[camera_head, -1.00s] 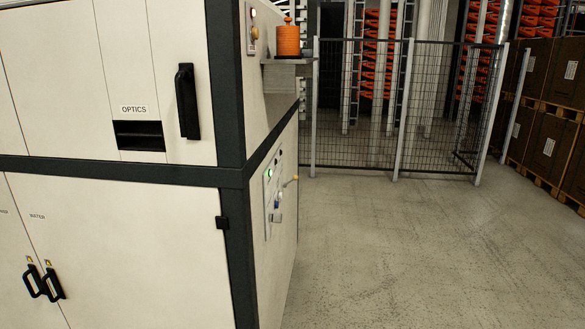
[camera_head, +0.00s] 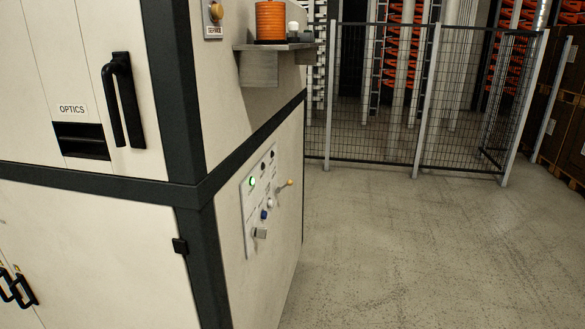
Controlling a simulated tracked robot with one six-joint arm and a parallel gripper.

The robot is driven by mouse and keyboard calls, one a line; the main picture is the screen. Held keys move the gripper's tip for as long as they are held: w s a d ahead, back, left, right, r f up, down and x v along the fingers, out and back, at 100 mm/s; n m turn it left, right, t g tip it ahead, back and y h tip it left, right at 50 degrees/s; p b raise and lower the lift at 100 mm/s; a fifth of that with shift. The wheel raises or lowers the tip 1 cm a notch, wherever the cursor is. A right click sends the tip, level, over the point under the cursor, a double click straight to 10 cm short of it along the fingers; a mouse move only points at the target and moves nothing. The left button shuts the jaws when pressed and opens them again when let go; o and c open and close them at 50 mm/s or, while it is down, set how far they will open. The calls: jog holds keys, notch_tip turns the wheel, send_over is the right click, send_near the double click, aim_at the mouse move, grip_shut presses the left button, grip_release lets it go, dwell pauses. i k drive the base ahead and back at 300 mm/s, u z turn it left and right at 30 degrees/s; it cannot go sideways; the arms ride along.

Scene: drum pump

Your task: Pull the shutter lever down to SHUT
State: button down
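A light control panel (camera_head: 258,215) is mounted on the right side face of the large cabinet (camera_head: 230,245). My gripper is not in view.
A shelf (camera_head: 260,68) with an orange cylinder (camera_head: 270,22) juts from the cabinet above the panel. A black handle (camera_head: 124,100) stands out from the front face. The floor (camera_head: 400,250) right of the cabinet is clear up to a mesh fence (camera_head: 385,110). Boxes on pallets stand far right.

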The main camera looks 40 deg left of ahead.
aim_at(290, 182)
jog(key=z, duration=0.05)
jog(key=i, duration=1.85)
jog(key=u, duration=3.2)
